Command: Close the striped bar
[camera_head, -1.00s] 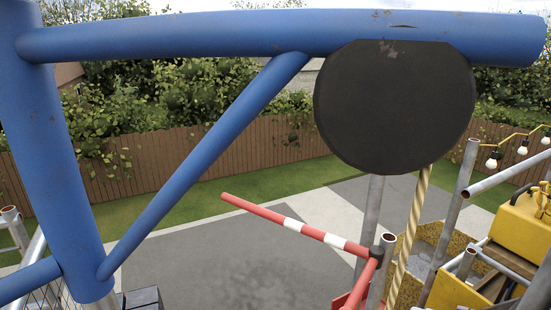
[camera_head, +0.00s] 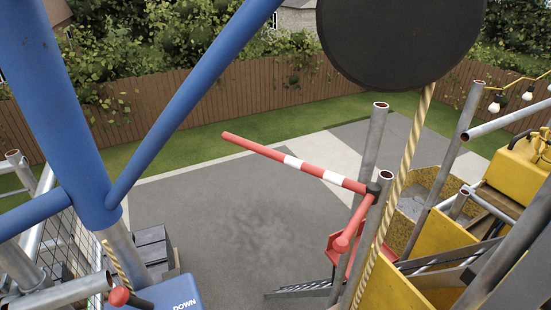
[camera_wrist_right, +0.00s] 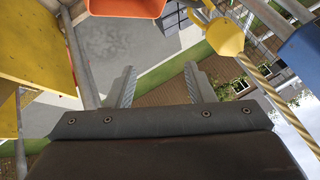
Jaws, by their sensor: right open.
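The striped bar (camera_head: 300,165) is a red and white pole in the middle of the head view. It reaches out to the left from a hinge joint (camera_head: 374,188) on an upright grey scaffold post (camera_head: 365,220). Its far left end is free and touches nothing. A shorter red bar (camera_head: 352,232) slopes down from the same joint. My right gripper (camera_wrist_right: 158,88) shows in the right wrist view, with its two fingers apart and nothing between them. I cannot identify the striped bar surely in the wrist view.
A black disc (camera_head: 400,40) and a hanging rope (camera_head: 405,165) are in front. A blue frame (camera_head: 75,120) stands at left, above a blue box marked DOWN (camera_head: 170,295). Yellow panels (camera_head: 400,275) and grey tubes crowd the right. Grey paving (camera_head: 230,220) lies open below the bar.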

